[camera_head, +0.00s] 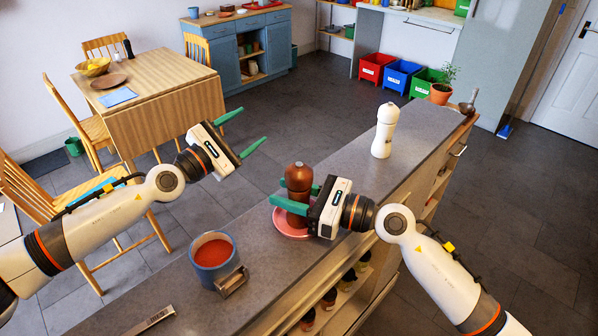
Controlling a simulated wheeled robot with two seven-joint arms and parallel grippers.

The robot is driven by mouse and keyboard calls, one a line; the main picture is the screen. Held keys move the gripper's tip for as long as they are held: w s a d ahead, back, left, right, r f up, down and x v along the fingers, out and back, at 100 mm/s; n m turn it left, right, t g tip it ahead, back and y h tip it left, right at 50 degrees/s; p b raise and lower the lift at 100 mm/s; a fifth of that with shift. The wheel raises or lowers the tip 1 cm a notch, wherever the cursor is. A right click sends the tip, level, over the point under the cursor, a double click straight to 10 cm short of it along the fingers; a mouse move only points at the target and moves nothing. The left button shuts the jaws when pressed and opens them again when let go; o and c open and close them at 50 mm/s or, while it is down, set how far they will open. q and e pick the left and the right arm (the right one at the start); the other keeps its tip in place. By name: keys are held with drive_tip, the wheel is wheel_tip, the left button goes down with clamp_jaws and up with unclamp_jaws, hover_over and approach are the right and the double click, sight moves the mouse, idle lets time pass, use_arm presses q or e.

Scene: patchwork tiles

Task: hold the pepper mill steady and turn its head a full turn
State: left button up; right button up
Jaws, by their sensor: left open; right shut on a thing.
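A dark brown pepper mill (298,179) stands upright on a pink plate (284,230) on the grey counter. My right gripper (298,198) comes from the right and is shut on the mill's body, below its rounded head. The gripper hides part of the body and part of the plate. My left gripper (246,132) is open and empty. It is up and to the left of the mill, apart from it, with its green fingers pointing right. A white mill (384,131) stands upright farther back on the counter, clear of both grippers.
A blue pot with red contents (213,256) stands left of the plate, with a small metal-and-wood object (232,282) against it. A flat metal tool (150,322) lies at the front. A potted plant (441,93) stands at the far end. The counter (340,165) between the two mills is clear.

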use_arm(q)
drive_tip(key=s+f+n+g+h, duration=0.2)
drive_tip(key=s+g, duration=0.3)
drive_tip(key=s, duration=0.2)
drive_tip(key=g+h, duration=0.3)
drive_tip(key=g, duration=0.2)
approach(299, 174)
drive_tip(key=shift+m, duration=0.4)
drive_tip(key=x, duration=0.3)
drive_tip(key=w+f+x, duration=0.1)
drive_tip(key=x, duration=0.6)
drive_tip(key=shift+w+f, duration=0.2)
drive_tip(key=shift+w, duration=0.05)
drive_tip(key=shift+c, duration=0.5)
drive_tip(key=c, duration=0.9)
